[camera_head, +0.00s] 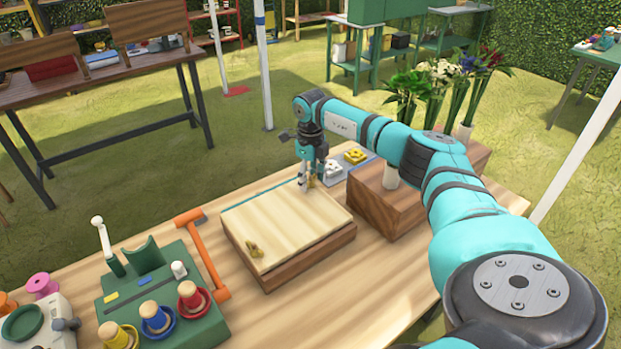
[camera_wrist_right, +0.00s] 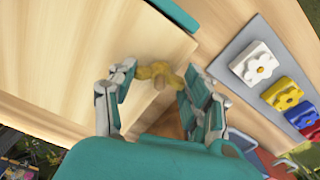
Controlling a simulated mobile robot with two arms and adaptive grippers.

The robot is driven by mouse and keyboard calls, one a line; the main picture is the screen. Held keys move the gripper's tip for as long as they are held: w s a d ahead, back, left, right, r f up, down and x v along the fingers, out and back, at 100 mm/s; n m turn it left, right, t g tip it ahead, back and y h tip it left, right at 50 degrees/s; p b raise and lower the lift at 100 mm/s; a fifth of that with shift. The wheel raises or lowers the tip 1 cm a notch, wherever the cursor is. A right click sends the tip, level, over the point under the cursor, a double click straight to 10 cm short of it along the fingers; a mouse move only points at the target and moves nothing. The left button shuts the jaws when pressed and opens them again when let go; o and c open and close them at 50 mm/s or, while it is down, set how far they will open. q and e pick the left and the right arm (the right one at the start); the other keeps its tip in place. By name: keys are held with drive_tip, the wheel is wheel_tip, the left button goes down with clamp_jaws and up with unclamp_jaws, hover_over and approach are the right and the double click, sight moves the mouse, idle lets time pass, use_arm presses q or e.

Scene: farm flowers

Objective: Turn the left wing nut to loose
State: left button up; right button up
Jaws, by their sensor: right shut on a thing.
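A flat wooden press (camera_head: 285,222) lies on the table, its pale top plate over a darker base. One brass wing nut (camera_head: 256,249) sits near its front-left edge, clear of my grippers. A second brass wing nut (camera_head: 312,183) is at the far-right corner. My right gripper (camera_head: 307,181) points down over that corner and is shut on the far-right wing nut. In the right wrist view this wing nut (camera_wrist_right: 160,72) shows between the fingertips of the right gripper (camera_wrist_right: 156,75). My left gripper is not in view.
A brown wooden block with flower vases (camera_head: 375,205) stands right of the press, close under my right arm. A grey tray (camera_wrist_right: 238,48) with flower-shaped pieces lies behind. A green stand (camera_head: 205,325) and an orange hammer (camera_head: 203,255) are to the left.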

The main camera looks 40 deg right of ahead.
drive_tip(key=n, duration=0.4)
drive_tip(key=shift+w+r+n+b, duration=0.1)
drive_tip(key=shift+n+b, duration=0.2)
drive_tip(key=n, duration=0.3)
drive_tip(key=shift+n, duration=0.4)
drive_tip(key=n+b, duration=0.1)
drive_tip(key=n, duration=0.7)
drive_tip(key=n+b, duration=0.1)
drive_tip(key=n, duration=0.3)
drive_tip(key=shift+n, duration=0.3)
drive_tip(key=n, duration=0.3)
drive_tip(key=shift+n, duration=0.3)
drive_tip(key=n, duration=0.4)
drive_tip(key=shift+b, duration=0.3)
drive_tip(key=shift+n, duration=1.8)
